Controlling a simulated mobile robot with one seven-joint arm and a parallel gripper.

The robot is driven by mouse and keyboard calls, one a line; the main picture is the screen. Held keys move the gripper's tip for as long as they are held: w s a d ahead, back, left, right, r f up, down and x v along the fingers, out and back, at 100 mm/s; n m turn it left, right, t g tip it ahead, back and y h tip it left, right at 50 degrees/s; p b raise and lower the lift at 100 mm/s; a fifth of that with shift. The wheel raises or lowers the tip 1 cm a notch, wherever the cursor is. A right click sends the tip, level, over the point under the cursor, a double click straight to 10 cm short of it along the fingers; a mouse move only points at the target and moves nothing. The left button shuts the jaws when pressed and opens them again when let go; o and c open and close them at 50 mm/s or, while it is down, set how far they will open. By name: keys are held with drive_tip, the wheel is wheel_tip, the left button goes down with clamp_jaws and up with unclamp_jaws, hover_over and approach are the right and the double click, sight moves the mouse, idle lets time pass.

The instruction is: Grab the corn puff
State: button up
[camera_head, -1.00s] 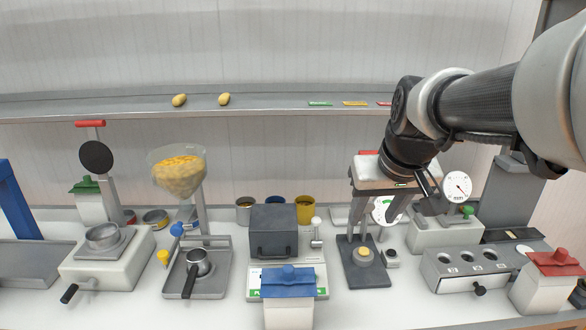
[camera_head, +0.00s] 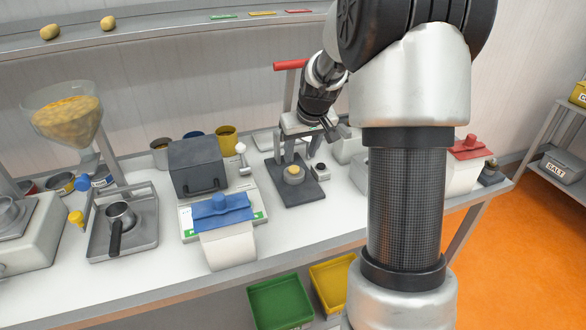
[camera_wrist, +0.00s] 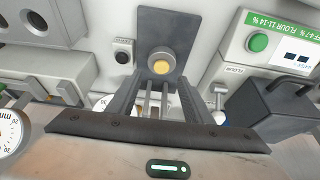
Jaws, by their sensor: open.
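A small round yellow piece, apparently the corn puff (camera_head: 293,171), sits in a pale grey round cup on a dark base plate (camera_head: 310,190) on the bench. In the wrist view the yellow piece (camera_wrist: 161,67) shows near the top middle, in its cup. My gripper (camera_head: 299,160) points down above the base plate. Its two dark fingers are apart and empty. In the wrist view my gripper (camera_wrist: 160,84) has one finger on each side of the line to the yellow piece. The piece looks to be beyond the fingertips; the exact gap is unclear.
A small black-knobbed device (camera_head: 319,170) stands just right of the base plate. A red-topped upright handle (camera_head: 290,65) rises behind. A yellow-filled hopper (camera_head: 68,120) is further left.

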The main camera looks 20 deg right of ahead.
sight(295, 169)
drive_tip(key=shift+a+x, duration=0.2)
drive_tip(key=shift+x, duration=3.25)
drive_tip(key=c, duration=0.9)
